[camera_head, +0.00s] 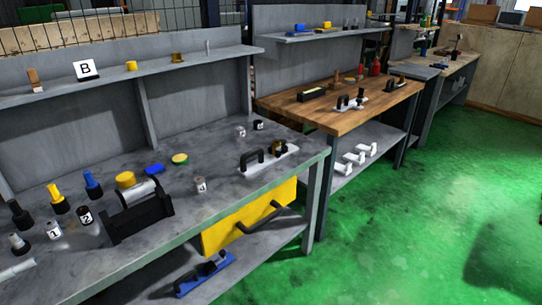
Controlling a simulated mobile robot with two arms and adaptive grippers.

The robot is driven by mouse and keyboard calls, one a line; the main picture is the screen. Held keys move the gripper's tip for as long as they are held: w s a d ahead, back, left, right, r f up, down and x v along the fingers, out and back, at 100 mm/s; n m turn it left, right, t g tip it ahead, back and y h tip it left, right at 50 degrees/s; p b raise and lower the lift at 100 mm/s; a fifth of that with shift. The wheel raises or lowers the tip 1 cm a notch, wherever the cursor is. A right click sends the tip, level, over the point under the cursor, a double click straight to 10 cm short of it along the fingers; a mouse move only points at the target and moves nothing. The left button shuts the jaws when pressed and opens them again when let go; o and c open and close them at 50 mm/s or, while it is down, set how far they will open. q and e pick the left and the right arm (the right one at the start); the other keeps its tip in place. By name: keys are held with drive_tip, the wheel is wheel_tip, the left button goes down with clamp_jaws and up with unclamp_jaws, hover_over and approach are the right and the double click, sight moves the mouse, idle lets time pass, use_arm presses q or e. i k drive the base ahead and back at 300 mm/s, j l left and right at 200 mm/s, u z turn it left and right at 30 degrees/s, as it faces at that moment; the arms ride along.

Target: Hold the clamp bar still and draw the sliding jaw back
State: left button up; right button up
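A similar pale piece with black parts (351,102) lies on the wooden-topped bench. A blue bar with black parts (206,275) lies on the lower shelf under the grey bench. Neither of my grippers is in view, and nothing is seen touching any of these pieces.
The grey bench (225,195) carries a black cradle (138,218) with a metal cylinder, several knobbed tools and numbered pieces on its left half. A yellow drawer (250,215) with a dark handle hangs beneath. The green floor (410,230) at right is clear.

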sight(285, 148)
drive_tip(key=i+l+u, duration=0.15)
drive_tip(key=u, duration=0.55)
drive_tip(key=i+l+u, duration=0.15)
drive_tip(key=l, duration=0.2)
drive_tip(key=i+l+u, duration=0.15)
drive_tip(key=l, duration=0.25)
drive_tip(key=i+l+u, duration=0.15)
drive_tip(key=l, duration=0.3)
drive_tip(key=i+l+u, duration=0.15)
drive_tip(key=l, duration=0.3)
drive_tip(key=i+l+u, duration=0.15)
drive_tip(key=l, duration=0.3)
drive_tip(key=i+l, duration=0.1)
drive_tip(key=l, duration=0.35)
drive_tip(key=i+l, duration=0.1)
drive_tip(key=l, duration=0.3)
drive_tip(key=i+l, duration=0.15)
drive_tip(key=l, duration=0.3)
